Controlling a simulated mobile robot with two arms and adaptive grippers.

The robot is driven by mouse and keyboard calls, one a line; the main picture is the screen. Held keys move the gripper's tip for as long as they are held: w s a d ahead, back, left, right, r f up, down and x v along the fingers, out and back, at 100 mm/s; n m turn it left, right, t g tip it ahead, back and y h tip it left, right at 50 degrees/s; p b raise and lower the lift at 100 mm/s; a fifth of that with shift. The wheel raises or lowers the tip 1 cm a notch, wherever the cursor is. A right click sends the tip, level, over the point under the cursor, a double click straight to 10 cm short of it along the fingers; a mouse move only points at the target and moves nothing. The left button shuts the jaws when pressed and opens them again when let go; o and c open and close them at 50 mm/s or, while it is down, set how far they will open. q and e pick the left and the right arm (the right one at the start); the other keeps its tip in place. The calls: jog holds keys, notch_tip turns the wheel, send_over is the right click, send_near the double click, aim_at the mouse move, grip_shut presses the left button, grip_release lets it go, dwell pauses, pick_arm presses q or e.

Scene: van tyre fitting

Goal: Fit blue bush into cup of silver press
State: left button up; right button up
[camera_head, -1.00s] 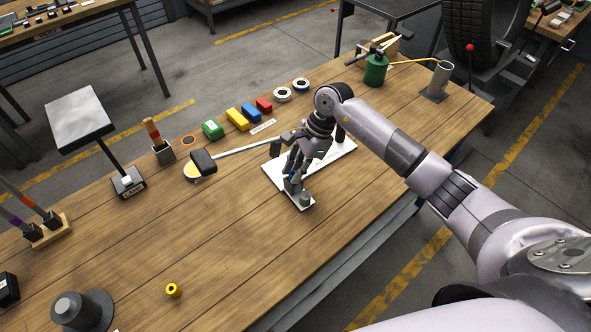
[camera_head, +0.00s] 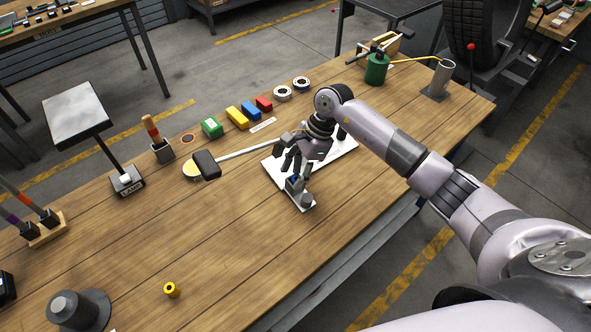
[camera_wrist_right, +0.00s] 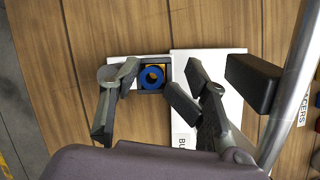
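The blue bush (camera_wrist_right: 152,77) is a ring seen from above in the right wrist view, lying in a dark square holder with yellow showing around it. In the head view a small patch of blue (camera_head: 293,182) shows below my right gripper (camera_head: 296,175), beside a small grey press-like fixture (camera_head: 306,199) on a white base. I cannot tell how deep the bush sits in a cup. In the wrist view my right gripper (camera_wrist_right: 160,82) has its fingers spread on both sides of the bush, with gaps visible. My left gripper is out of view.
A white labelled board (camera_wrist_right: 208,65) adjoins the fixture. A yellow bush (camera_head: 171,290) and a dark grey flanged cylinder (camera_head: 78,310) stand nearer the front. The bench middle is clear.

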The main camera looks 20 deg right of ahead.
jog(key=shift+r+p, duration=0.2)
jog(key=shift+p, duration=0.2)
jog(key=shift+r+p, duration=0.4)
jog(key=shift+p, duration=0.1)
jog(key=b+v, duration=0.4)
jog(key=v, duration=0.8)
jog(key=shift+w, duration=0.15)
